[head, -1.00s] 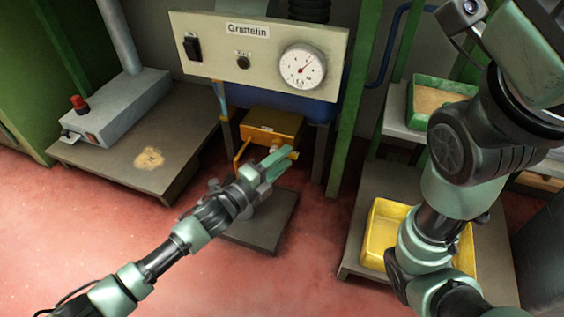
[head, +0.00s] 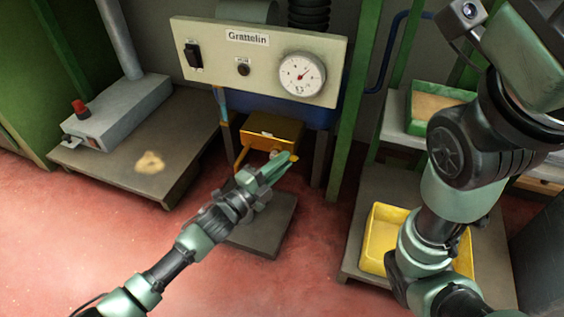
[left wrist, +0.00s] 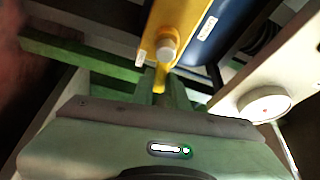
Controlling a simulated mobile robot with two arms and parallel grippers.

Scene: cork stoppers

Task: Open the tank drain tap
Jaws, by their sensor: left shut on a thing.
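A yellow box-like tank part (head: 272,129) sits low under the grey panel. It also shows at the top of the left wrist view (left wrist: 180,14). A pale round knob (left wrist: 167,48) is on its front, with a narrow yellow tap lever (left wrist: 160,76) below it in the picture. My left gripper (head: 272,170) reaches to the front of the yellow part. In the left wrist view its green fingers (left wrist: 158,97) are shut around the end of the lever. The fingers hide part of the lever and tap. My right gripper is out of view; only its arm shows.
The panel (head: 215,42) has a gauge (head: 301,74) and a switch. A dark low plate (head: 268,232) lies under my left gripper. A low bench (head: 185,135) stands left; a yellow tray (head: 378,240) and green tray (head: 415,122) are right. The red floor in front is open.

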